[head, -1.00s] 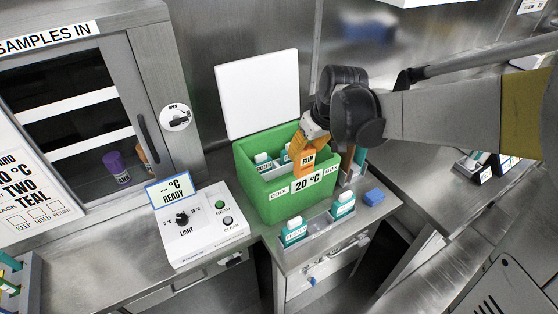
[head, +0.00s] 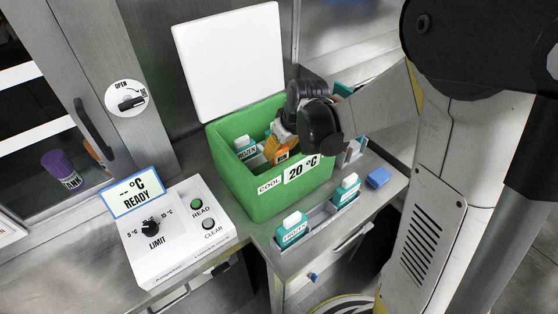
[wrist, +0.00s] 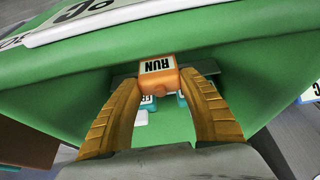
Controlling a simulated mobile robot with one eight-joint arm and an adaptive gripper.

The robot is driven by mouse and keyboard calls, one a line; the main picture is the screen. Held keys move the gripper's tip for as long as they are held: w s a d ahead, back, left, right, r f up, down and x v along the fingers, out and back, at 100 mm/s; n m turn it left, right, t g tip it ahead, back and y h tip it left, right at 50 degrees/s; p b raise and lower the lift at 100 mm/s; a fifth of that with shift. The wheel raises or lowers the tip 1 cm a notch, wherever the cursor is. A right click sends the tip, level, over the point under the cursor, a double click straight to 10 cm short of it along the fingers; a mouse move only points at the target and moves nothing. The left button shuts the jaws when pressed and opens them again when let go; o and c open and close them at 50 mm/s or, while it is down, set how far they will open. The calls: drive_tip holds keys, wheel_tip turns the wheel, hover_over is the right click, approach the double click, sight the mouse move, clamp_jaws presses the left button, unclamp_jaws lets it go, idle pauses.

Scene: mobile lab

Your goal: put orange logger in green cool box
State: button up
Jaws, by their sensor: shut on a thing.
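The green cool box (head: 235,186) stands open on the steel counter, its white lid raised at the back. A label on its front reads 20 °C. The orange logger (wrist: 158,75), marked RUN, is between the fingertips of my gripper (wrist: 158,84), which is shut on it. In the head view the orange logger (head: 282,153) is low in the box opening, behind the front wall, and my gripper (head: 279,136) reaches in from the right. Whether the logger touches the box floor is hidden.
Teal-and-white bottles (head: 244,148) are inside the box. Two more, one of them the front bottle (head: 292,230), stand in a tray before it. A white reader (head: 172,232) is left of the box; a blue block (head: 378,177) lies at right.

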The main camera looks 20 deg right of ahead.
sight(279, 156)
drive_tip(key=shift+f+b, duration=0.65)
drive_tip(key=shift+f, duration=1)
drive_tip(key=shift+f, duration=0.2)
drive_tip(key=o, duration=1.3)
drive_tip(key=shift+c, duration=0.2)
drive_tip(key=shift+r, duration=0.15)
